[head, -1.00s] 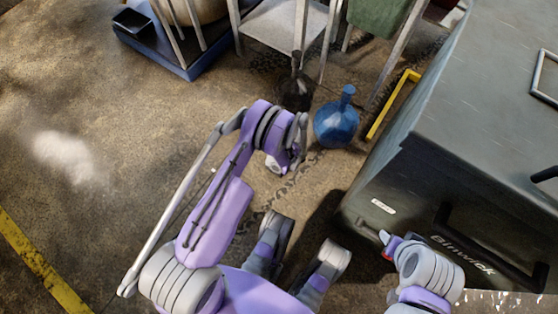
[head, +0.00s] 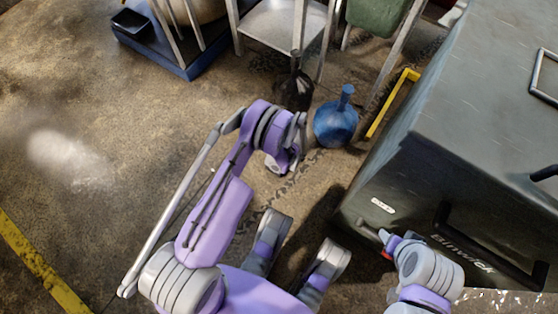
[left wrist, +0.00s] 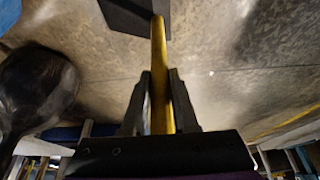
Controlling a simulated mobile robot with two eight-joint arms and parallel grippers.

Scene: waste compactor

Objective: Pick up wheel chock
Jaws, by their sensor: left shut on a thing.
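In the left wrist view the wheel chock shows as a dark block (left wrist: 136,16) with a long yellow handle (left wrist: 159,65). My left gripper (left wrist: 159,88) is shut on the yellow handle, with one dark finger on each side of it. The block lies beyond the fingertips at the top of that view. In the head view my left arm's own links hide the left gripper and the chock. My right arm shows only in part at the lower right of the head view, and its gripper is not seen.
A blue round bottle (head: 336,123) and a dark bottle (head: 295,88) stand on the floor beyond my left arm. A large grey container (head: 465,120) fills the right, with a yellow bar (head: 392,104) beside it. A metal table (head: 280,28) stands behind. The left floor is clear.

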